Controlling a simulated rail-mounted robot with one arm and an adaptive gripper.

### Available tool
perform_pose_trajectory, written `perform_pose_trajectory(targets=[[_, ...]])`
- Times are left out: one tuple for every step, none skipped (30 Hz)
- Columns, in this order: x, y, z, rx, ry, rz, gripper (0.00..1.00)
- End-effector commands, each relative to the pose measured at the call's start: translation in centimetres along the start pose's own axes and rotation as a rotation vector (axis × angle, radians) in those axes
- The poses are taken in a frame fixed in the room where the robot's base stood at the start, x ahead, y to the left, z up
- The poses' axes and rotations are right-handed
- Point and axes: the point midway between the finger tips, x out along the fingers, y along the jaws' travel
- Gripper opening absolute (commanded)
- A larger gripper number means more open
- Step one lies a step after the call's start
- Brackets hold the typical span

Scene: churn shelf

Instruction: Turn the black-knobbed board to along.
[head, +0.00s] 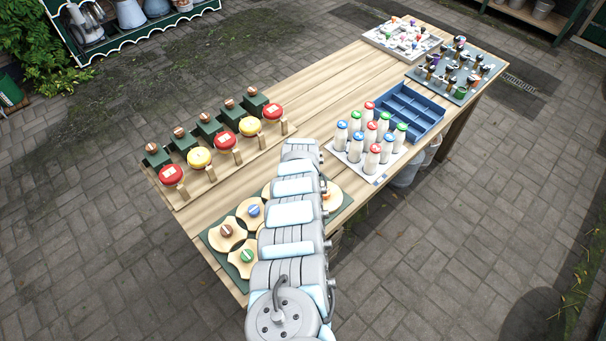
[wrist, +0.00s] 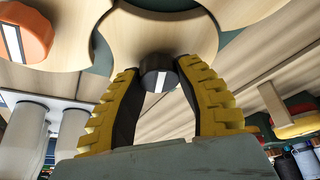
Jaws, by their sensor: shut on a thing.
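The black knob (wrist: 150,66) with a white stripe shows in the wrist view, on a pale wooden board (wrist: 165,35) with curved-in edges. My gripper (wrist: 160,76) has its yellow-ridged fingers on either side of the knob and is shut on it. The stripe runs roughly up and down in that view.
Close by is an orange-knobbed board (wrist: 25,35). Boards with brown (head: 227,230), blue (head: 254,210) and green (head: 247,256) knobs share the dark green panel (head: 213,241). Milk bottles (head: 371,158) and a row of red and yellow discs (head: 225,140) stand farther along the table.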

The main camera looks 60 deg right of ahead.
Motion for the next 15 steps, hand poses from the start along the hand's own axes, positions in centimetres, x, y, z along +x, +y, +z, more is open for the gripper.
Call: perform_pose_trajectory(targets=[[0.50, -0.20, 0.24, 0.023, 0.000, 0.009, 0.00], [0.53, -0.23, 0.24, 0.039, 0.000, 0.016, 0.00], [0.58, -0.27, 0.27, 0.060, 0.001, 0.025, 0.00], [0.62, -0.26, 0.29, 0.077, 0.001, 0.032, 0.00], [0.65, -0.20, 0.29, 0.095, 0.001, 0.041, 0.00], [0.68, -0.20, 0.31, 0.119, 0.000, 0.050, 0.00], [0.70, -0.17, 0.34, 0.137, 0.000, 0.058, 0.00], [0.73, -0.15, 0.36, 0.155, -0.001, 0.066, 0.00], [0.75, -0.20, 0.38, 0.179, -0.001, 0.075, 0.00], [0.75, -0.22, 0.36, 0.195, 0.000, 0.083, 0.00], [0.74, -0.22, 0.31, 0.212, 0.001, 0.089, 0.00], [0.71, -0.19, 0.24, 0.235, 0.003, 0.098, 0.00], [0.67, -0.17, 0.21, 0.250, 0.003, 0.105, 0.00], [0.63, -0.16, 0.20, 0.265, 0.002, 0.111, 0.00], [0.58, -0.15, 0.20, 0.283, 0.001, 0.118, 0.00]])
